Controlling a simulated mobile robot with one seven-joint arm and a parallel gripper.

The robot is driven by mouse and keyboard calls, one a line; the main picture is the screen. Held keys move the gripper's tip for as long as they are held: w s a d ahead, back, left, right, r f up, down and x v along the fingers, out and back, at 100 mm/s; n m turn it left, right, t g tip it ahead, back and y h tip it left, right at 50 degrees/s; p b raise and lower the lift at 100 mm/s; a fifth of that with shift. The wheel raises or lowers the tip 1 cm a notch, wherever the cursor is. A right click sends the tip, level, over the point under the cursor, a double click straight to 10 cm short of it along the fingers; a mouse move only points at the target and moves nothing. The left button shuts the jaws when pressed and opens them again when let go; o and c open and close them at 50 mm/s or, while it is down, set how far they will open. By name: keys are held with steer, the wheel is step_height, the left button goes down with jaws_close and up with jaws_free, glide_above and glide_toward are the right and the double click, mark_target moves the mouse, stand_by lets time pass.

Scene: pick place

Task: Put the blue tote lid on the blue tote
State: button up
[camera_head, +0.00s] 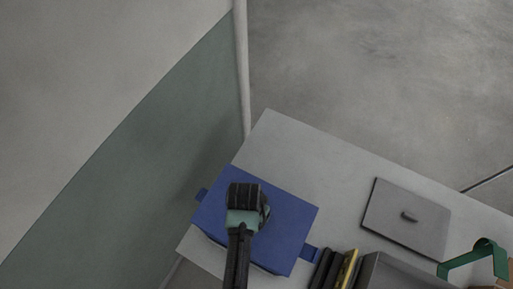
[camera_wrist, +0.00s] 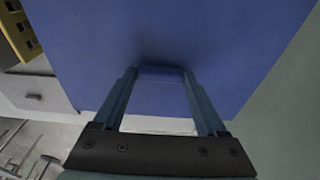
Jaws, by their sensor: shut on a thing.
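The blue tote lid (camera_head: 288,222) is a flat blue panel at the lower middle of the head view. It also fills much of the wrist view (camera_wrist: 215,40). My gripper (camera_head: 247,200) is over the lid's middle and shut on its small blue handle; the fingers show on both sides of it in the wrist view (camera_wrist: 160,76). The blue tote is mostly hidden under the lid; a blue tab (camera_head: 311,253) and another at the left stick out past the lid's edges. I cannot tell whether the lid touches the tote's rim.
A grey table (camera_head: 290,150) carries everything. A grey panel with a dark handle (camera_head: 405,218) lies to the right. Dark and yellow upright items (camera_head: 347,268) stand close to the tote's right side. A green curved object (camera_head: 478,257) is at the far right. A grey-green wall (camera_head: 150,180) is at left.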

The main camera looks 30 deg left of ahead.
step_height(320, 180, down, 5)
steer(key=b, duration=0.4)
steer(key=shift+f+b, duration=0.5)
steer(key=shift+b, duration=0.05)
steer(key=shift+f, duration=0.85)
stand_by(2.5)
steer(key=o, duration=1.5)
steer(key=shift+s, duration=0.1)
steer(key=shift+r+p, duration=0.1)
steer(key=shift+p, duration=0.25)
step_height(320, 180, up, 8)
steer(key=p, duration=0.7)
steer(key=shift+p, duration=0.35)
